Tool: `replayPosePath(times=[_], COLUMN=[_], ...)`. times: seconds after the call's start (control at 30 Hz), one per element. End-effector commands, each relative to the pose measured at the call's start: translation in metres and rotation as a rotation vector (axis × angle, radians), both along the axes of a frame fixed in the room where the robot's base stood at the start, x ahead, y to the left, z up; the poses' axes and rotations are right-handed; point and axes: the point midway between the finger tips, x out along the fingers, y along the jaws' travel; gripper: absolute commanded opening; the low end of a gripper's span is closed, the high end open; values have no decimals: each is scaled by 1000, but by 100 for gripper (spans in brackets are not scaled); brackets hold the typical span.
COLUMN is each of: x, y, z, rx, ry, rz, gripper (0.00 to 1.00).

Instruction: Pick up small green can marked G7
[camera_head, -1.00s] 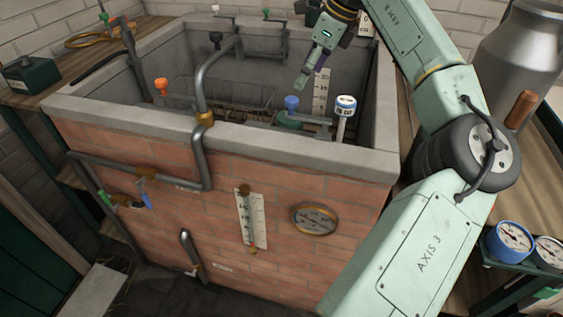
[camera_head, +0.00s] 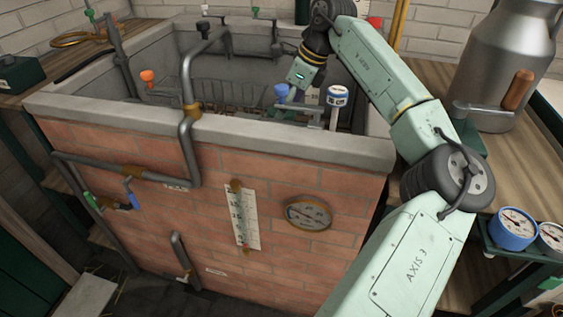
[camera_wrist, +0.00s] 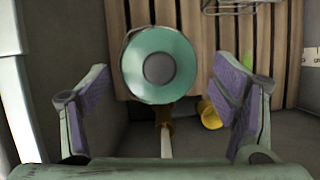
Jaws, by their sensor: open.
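A round green lid or can top (camera_wrist: 158,65) with a grey centre shows in the wrist view, seen from above. No G7 mark is readable on it, so I cannot confirm it is the can. My gripper (camera_wrist: 160,88) is open, with one purple-padded finger on each side of the green top. The top lies slightly beyond the middle of the gap and seems clear of both pads. In the head view my gripper (camera_head: 300,76) reaches down into the brick tank; its fingertips and the can cannot be made out there.
The brick tank's pale rim (camera_head: 210,128) runs in front of my gripper. A blue knob (camera_head: 282,92) and a white-topped gauge post (camera_head: 337,97) stand close by. In the wrist view, a yellow piece (camera_wrist: 209,114) lies near the right finger, and wooden slats (camera_wrist: 205,40) lie below.

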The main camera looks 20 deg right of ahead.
Motion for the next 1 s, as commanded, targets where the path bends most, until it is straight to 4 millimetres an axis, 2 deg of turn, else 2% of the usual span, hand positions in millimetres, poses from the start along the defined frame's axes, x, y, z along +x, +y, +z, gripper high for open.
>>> replayPosePath(times=[0.2,0.43,1.0], x=[6,7,7], y=[10,10,10], z=[-29,-32,-31], rx=[1,0,0], ry=[2,0,0], rz=[2,1,1], gripper=[80,80,42])
